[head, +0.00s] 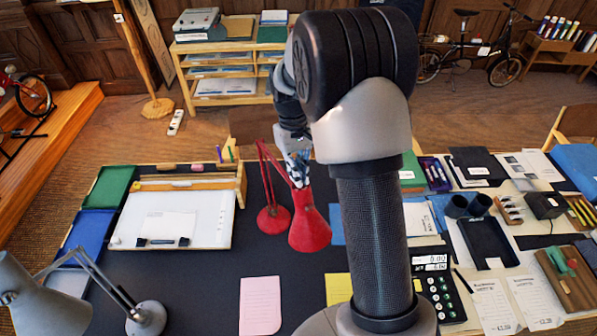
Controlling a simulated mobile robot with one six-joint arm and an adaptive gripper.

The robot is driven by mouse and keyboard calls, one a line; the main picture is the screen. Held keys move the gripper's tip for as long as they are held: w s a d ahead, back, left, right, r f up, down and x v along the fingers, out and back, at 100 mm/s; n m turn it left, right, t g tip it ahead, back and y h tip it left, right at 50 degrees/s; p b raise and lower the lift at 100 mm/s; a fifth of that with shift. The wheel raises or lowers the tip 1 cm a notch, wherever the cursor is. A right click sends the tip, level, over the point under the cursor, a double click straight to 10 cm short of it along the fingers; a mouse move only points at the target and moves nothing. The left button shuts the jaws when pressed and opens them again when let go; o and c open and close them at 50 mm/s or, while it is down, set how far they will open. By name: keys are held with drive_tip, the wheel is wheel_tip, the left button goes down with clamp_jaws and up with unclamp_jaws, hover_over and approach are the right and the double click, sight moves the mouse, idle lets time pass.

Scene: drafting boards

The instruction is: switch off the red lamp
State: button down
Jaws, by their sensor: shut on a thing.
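The red lamp (309,229) stands on the dark desk mat, left of my arm's column. Its cone shade points down, its round base (273,217) sits to the left, and thin red arms rise between them. My gripper (298,178) is at the top of the shade, shut on the red lamp there. The fingertips are small and partly merged with the lamp, so the exact contact is hard to see. Whether the bulb is lit cannot be told, and any switch is not visible.
A grey lamp (42,295) stands at the front left. A white drafting board (173,218) lies left of the red lamp. A pink paper (261,305) and a calculator (440,290) lie in front. The right side is crowded with trays and stationery.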

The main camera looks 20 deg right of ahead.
idle(0.4)
drive_tip(key=c, duration=1.8)
unclamp_jaws()
drive_tip(key=r, duration=0.4)
drive_tip(key=w+r, duration=0.1)
drive_tip(key=r, duration=0.3)
drive_tip(key=w+r, duration=0.1)
drive_tip(key=r, duration=0.3)
drive_tip(key=s+a+f+t+b, duration=0.2)
drive_tip(key=s+a+b, duration=0.1)
drive_tip(key=s+b, duration=0.4)
drive_tip(key=s+a+f+t+b, duration=0.1)
drive_tip(key=s+a+f+b, duration=0.1)
drive_tip(key=s+a+b, duration=0.35)
drive_tip(key=s+f+t+b, duration=0.1)
drive_tip(key=s+f+b, duration=0.2)
drive_tip(key=s+f, duration=0.1)
drive_tip(key=s+a+f+t+b, duration=0.1)
drive_tip(key=s+f+b, duration=0.2)
drive_tip(key=s+f, duration=0.2)
drive_tip(key=s+f+m+t+b, duration=0.1)
drive_tip(key=s+f+b, duration=0.3)
drive_tip(key=s, duration=0.1)
drive_tip(key=shift+s+a+f+t, duration=0.15)
drive_tip(key=shift+a+f+t, duration=0.05)
drive_tip(key=shift+f+t, duration=0.1)
